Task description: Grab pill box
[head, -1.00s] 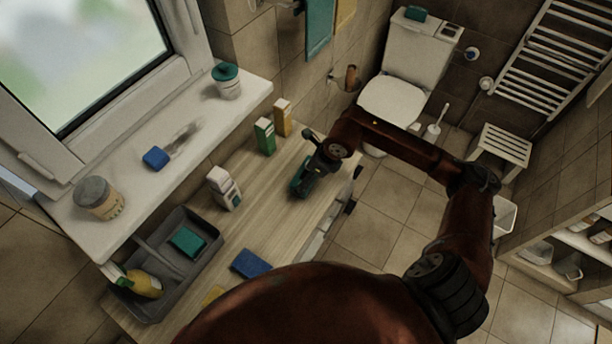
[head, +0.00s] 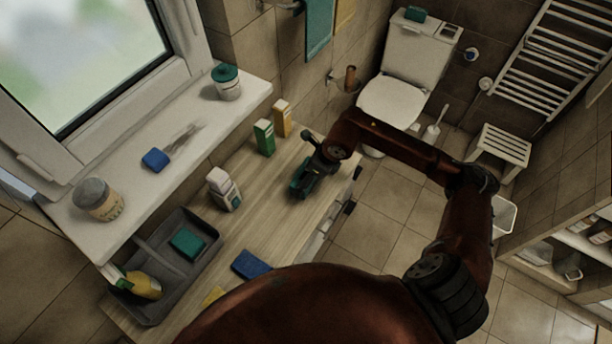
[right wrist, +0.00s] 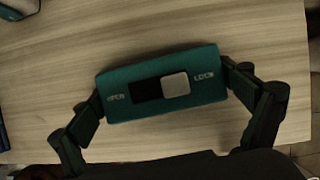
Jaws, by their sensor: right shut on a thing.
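The pill box is a teal case with a black slot, a grey slider and white lettering. In the right wrist view the pill box (right wrist: 130,78) lies between the two fingers of my right gripper (right wrist: 163,90), with a finger against each short end. My right gripper is shut on it, low over the wooden counter. In the head view the right gripper (head: 303,182) is near the counter's right edge and largely covers the teal box. Whether the box touches the counter is unclear. My left gripper does not show.
Green (head: 264,138) and yellow (head: 282,118) cartons stand behind the gripper. A white bottle (head: 223,190) stands to its left. A grey tray (head: 206,226) holds a green sponge and a yellow bottle. A blue sponge (head: 251,265) lies in front. The counter between is clear.

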